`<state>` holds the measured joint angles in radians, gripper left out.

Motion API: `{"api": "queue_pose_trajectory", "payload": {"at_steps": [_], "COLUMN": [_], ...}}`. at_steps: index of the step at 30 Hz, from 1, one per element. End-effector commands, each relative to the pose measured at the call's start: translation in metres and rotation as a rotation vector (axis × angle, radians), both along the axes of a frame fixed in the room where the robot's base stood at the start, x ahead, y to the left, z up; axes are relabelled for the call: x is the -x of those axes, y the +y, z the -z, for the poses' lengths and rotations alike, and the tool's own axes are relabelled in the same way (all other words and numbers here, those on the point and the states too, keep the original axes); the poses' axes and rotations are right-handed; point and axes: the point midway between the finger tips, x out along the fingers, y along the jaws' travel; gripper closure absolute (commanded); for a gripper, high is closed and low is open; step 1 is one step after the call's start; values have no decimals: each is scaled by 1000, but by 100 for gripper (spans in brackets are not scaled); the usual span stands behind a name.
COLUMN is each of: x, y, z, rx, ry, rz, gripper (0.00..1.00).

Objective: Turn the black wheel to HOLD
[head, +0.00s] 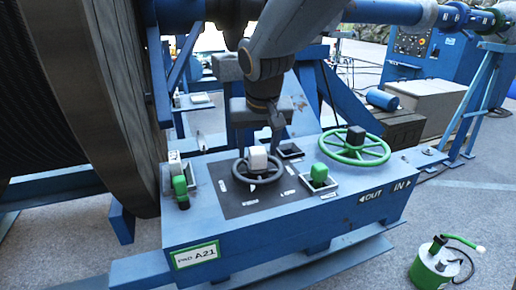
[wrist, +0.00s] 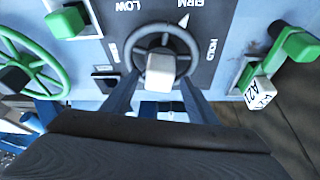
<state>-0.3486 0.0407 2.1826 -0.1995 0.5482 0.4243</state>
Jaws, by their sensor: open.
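The black wheel (head: 256,182) lies on a dark panel on the blue console, with a pale block (head: 258,157) at its hub. In the wrist view the wheel (wrist: 130,50) sits among the labels LOW, FIRM and HOLD. HOLD (wrist: 212,50) is to the right of the wheel. A white pointer mark (wrist: 184,20) at the upper right is on the FIRM side. My gripper (head: 274,138) is above the wheel. In the wrist view its fingers (wrist: 160,88) are open, one on each side of the pale block; I cannot tell whether they touch anything.
A green handwheel (head: 345,155) stands to the right on the console. A green switch (head: 319,173) is beside the panel, and a green lever (head: 180,187) is at its left. A large cable reel (head: 110,90) stands at the left. A green canister (head: 434,265) is on the floor.

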Motion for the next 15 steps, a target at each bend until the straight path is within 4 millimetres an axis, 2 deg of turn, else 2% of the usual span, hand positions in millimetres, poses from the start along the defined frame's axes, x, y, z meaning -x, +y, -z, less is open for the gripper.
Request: {"api": "queue_pose_trajectory", "payload": {"at_steps": [6,15], "x": [-6,-8], "y": [-1,-2], "z": [15,17], "rx": [0,0], "ry": [0,-1], "rz": [2,5], "gripper": [47,47]}}
